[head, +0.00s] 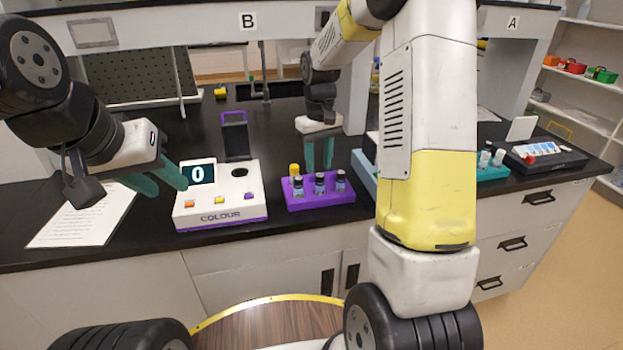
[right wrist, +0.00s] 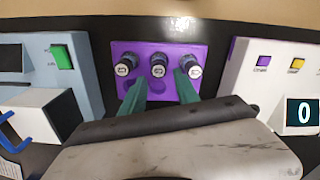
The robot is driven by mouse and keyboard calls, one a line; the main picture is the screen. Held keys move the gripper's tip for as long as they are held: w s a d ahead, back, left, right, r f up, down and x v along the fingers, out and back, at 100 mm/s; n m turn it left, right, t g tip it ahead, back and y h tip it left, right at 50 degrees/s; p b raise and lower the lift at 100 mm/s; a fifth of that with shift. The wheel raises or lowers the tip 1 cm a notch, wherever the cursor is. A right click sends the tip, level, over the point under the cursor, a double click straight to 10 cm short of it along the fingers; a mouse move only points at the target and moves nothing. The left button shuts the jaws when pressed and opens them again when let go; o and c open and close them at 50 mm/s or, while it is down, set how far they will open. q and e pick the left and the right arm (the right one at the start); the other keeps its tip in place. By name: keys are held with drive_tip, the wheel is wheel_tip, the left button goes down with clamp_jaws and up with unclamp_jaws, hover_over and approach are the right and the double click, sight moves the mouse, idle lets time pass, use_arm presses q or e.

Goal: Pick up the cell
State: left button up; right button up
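A purple rack (head: 318,201) holds three small dark vials with labels, a left one (head: 298,187), a middle one (head: 319,183) and a right one (head: 340,181). I cannot tell which thing is the cell. My right gripper (head: 319,158) is open and empty, pointing down behind the rack. In the right wrist view its teal fingers (right wrist: 160,92) are spread on either side of the middle vial's line, and the vials (right wrist: 158,66) stand upright beyond them. My left gripper (head: 160,184) is open and empty, left of the white colour meter (head: 221,205), whose display reads 0.
A yellow-capped item (head: 294,169) stands by the left vial. A dark purple-handled holder (head: 236,140) is behind the meter. A white paper (head: 82,217) lies at left. A light-blue device with a green switch (right wrist: 62,57) is beside the rack. A black tray (head: 545,160) is far right.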

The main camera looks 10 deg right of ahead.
sight(320, 175)
drive_tip(key=f, duration=0.6)
drive_tip(key=shift+s+d+f, duration=0.15)
drive_tip(key=shift+s, duration=0.15)
clamp_jaws()
